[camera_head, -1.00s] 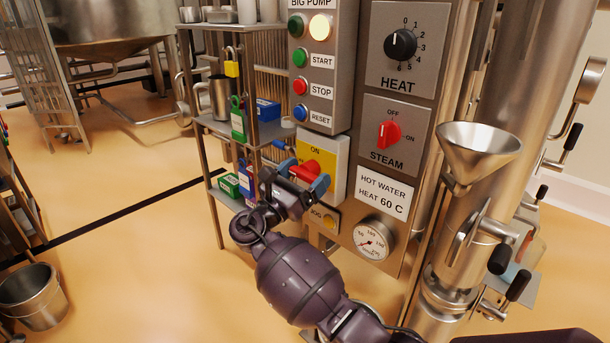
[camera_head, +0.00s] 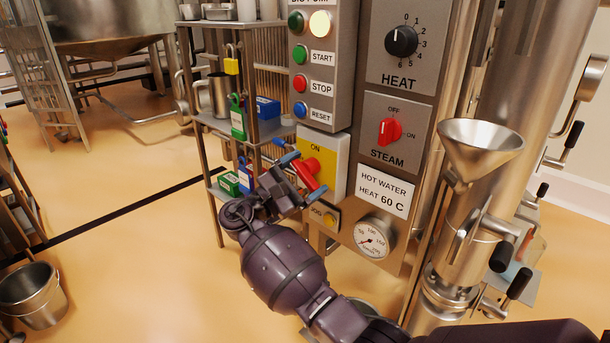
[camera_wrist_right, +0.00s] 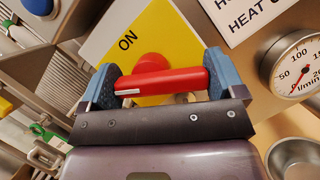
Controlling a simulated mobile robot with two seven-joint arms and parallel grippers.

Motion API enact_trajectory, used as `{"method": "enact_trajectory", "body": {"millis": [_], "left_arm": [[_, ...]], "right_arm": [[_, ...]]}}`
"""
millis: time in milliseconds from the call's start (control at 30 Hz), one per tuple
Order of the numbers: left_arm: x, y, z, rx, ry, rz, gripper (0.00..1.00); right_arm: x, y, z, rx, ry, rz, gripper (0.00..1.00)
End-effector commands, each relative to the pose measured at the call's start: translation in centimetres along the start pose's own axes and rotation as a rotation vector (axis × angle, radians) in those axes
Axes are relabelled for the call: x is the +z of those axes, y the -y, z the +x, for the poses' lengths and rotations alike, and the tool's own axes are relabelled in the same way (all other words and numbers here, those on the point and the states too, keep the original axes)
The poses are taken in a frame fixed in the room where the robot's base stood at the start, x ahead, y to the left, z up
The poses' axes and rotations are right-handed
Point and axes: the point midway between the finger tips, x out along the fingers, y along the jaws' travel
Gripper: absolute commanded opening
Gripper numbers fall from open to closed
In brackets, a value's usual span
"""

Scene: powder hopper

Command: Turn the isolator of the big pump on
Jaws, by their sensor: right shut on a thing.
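The big pump's isolator is a red handle (camera_head: 309,174) on a yellow plate (camera_head: 329,158) with "ON" printed at its top. My right gripper (camera_head: 300,173) is shut on the handle, one blue finger at each end of it. In the head view the handle slants down to the right. In the right wrist view the red bar (camera_wrist_right: 170,82) lies between the blue fingers, with a white mark near its left end. The "ON" print is clear on the yellow plate (camera_wrist_right: 150,45). The gripper hides the plate's lower left part. My left gripper is not in view.
Above sits the big pump button box (camera_head: 322,75) with start, stop and reset buttons. A jog button (camera_head: 330,220) and a round gauge (camera_head: 372,238) are below. The red steam switch (camera_head: 389,131) is to the right. A shelf rack (camera_head: 215,125) stands close on the left.

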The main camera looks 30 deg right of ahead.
Motion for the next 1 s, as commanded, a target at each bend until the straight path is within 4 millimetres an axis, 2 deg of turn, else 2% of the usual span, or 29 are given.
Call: {"method": "enact_trajectory", "body": {"millis": [567, 600, 667, 1000], "left_arm": [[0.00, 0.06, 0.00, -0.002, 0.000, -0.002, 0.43], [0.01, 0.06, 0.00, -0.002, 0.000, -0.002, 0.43], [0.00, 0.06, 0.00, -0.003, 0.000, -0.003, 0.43], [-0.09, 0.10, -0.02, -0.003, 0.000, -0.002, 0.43]], "right_arm": [[-0.17, 0.11, -0.15, -0.017, -0.003, 0.039, 0.65], [-0.17, 0.11, -0.15, -0.017, -0.003, 0.039, 0.90], [-0.17, 0.10, -0.14, -0.017, -0.003, 0.039, 0.99], [-0.09, -0.01, -0.59, -0.016, -0.002, 0.039, 1.00]]}}
